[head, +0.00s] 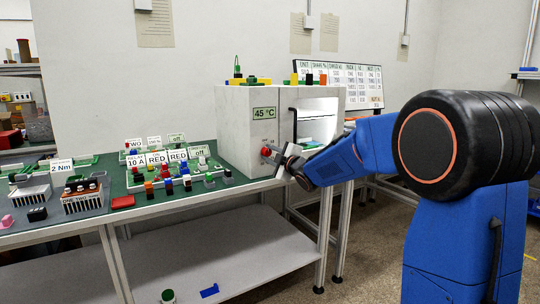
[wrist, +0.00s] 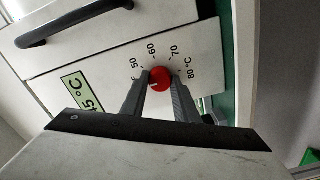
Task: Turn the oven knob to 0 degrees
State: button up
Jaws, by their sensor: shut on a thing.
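The oven (head: 235,110) is a pale box on the green bench top, with a 45 °C label on its front. Its red knob (wrist: 160,79) sits in a printed dial that reads 50, 60, 70 and 80 °C, with another mark partly hidden by a finger. A pale line shows on the knob face, but I cannot read its exact angle. My gripper (wrist: 160,84) has one finger on each side of the knob and is shut on it. In the head view my gripper (head: 273,155) reaches the oven front from the right, partly covering the knob.
The oven's black door handle (wrist: 75,22) is beside the dial. Left on the bench (head: 140,209) stand labelled trays, several coloured parts and a red block (head: 123,202). A board with a chart (head: 355,85) stands behind. Open floor lies in front of the bench.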

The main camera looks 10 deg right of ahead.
jog(key=o, duration=1.1)
jog(key=shift+c, duration=0.2)
jog(key=v, duration=1.7)
jog(key=shift+s, duration=0.2)
